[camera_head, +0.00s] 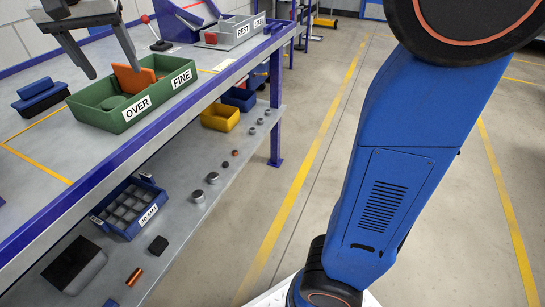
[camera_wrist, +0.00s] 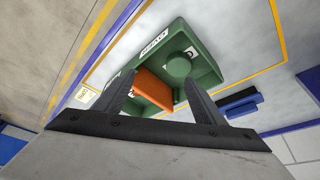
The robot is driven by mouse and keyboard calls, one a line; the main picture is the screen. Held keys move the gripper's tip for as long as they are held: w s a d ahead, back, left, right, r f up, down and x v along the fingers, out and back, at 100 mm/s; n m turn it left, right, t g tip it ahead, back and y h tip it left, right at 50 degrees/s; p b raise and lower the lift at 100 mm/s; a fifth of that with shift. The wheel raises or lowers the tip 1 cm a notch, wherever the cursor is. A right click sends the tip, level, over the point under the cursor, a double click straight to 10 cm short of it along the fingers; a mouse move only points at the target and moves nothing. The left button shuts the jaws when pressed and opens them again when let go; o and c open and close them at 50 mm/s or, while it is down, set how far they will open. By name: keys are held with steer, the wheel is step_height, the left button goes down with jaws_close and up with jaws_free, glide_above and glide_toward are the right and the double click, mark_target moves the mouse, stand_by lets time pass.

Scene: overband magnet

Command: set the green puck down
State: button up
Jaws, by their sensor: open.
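The green puck (camera_head: 114,102) lies inside the green two-part tray (camera_head: 152,103) on the bench, in the compartment labelled OVER. It shows as a round disc in the wrist view (camera_wrist: 179,67), beside an orange divider (camera_wrist: 152,88). The divider (camera_head: 133,80) separates it from the compartment labelled FINE. My gripper (camera_head: 115,73) is open and empty above the tray. In the wrist view its two fingers (camera_wrist: 158,80) are spread apart, and the puck is beyond the fingertips and clear of them.
A grey labelled bin (camera_head: 232,33) stands farther along the bench. The shelf below holds a blue sorting box (camera_head: 129,208), a yellow bin (camera_head: 220,117) and several small parts. The floor aisle right of the bench is clear.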

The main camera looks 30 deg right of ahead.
steer(key=s+d+f+n, duration=0.1)
steer(key=s+d+f, duration=0.1)
steer(key=d, duration=0.4)
steer(key=s+d+f, duration=0.2)
steer(key=s+d, duration=0.1)
steer(key=d, duration=0.2)
steer(key=s+d+f+n, duration=0.1)
steer(key=s+d+f, duration=0.7)
steer(key=s+f, duration=0.1)
steer(key=s+d+f+n+y, duration=0.1)
steer(key=s+d+f, duration=0.7)
steer(key=s+f, duration=0.2)
steer(key=shift+f+t, duration=0.3)
steer(key=shift+f, duration=0.4)
